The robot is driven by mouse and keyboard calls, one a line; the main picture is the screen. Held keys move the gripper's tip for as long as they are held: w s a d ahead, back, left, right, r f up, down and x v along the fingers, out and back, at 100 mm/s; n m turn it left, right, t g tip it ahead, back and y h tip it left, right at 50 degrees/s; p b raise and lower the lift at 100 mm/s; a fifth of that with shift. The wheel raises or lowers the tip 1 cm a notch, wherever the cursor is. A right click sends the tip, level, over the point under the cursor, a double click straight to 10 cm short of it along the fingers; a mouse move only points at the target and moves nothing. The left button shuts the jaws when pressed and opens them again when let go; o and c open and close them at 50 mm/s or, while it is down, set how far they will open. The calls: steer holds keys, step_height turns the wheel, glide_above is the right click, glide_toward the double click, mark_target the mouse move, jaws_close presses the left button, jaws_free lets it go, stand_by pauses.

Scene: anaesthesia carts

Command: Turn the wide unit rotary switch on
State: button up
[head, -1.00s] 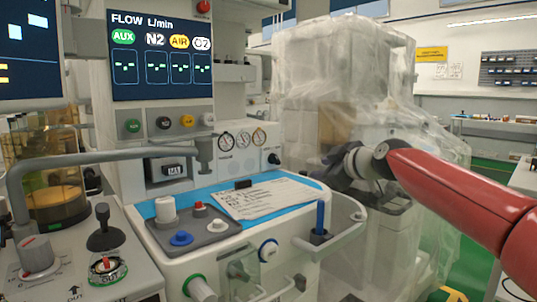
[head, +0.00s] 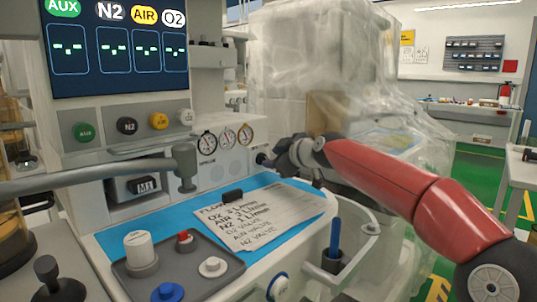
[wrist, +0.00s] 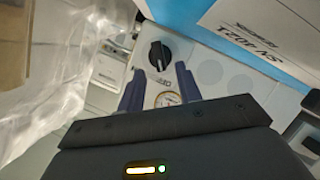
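The rotary switch (wrist: 159,56) is a round black knob with a pale pointer mark on the white front panel of the wide unit. Lettering that looks like "OFF" is beside it. In the head view the knob (head: 262,158) shows as a small dark shape at the panel's right end, right of the gauges. My gripper (wrist: 160,84) is open and empty, its two dark fingers pointing toward the panel, with the knob just beyond and between their tips in the wrist view. In the head view my gripper (head: 277,157) is right beside the knob; contact cannot be told.
Round gauges (head: 226,139) sit left of the knob. A blue-topped worktop (head: 125,237) with a handwritten sheet (head: 262,212) lies below. A plastic-wrapped unit (head: 310,70) stands close behind my gripper. A grey rail (head: 90,178) crosses the left side.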

steer(key=shift+p+x, duration=0.3)
steer(key=shift+x, duration=1.1)
steer(key=shift+c, duration=0.2)
jaws_close()
